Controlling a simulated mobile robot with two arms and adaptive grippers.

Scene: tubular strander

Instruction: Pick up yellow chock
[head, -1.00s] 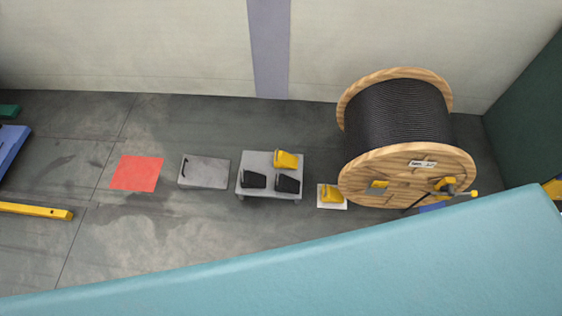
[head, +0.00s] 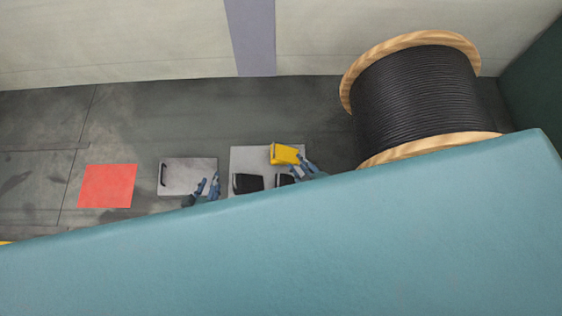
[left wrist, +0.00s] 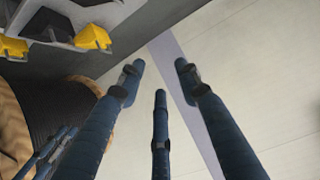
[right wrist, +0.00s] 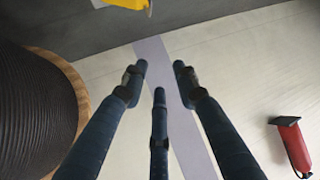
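A yellow chock (head: 285,154) sits at the back right of a grey platform (head: 262,155) in the head view. My right gripper (head: 302,166) is at its right side, open; whether they touch cannot be told. In the right wrist view the fingers (right wrist: 160,68) are spread and empty, with a yellow chock (right wrist: 128,3) cut off by the top edge. My left gripper (head: 208,184) is by the right front of a grey plate with a handle, left of the platform. In the left wrist view its fingers (left wrist: 160,66) are spread and empty; two yellow chocks (left wrist: 92,36) (left wrist: 13,47) show upper left.
Two black chocks (head: 248,183) stand on the platform's front. The grey plate (head: 187,175) and a red floor square (head: 107,186) lie to the left. A large cable reel (head: 418,98) stands right. A teal surface (head: 300,240) hides the foreground. The back wall is close behind.

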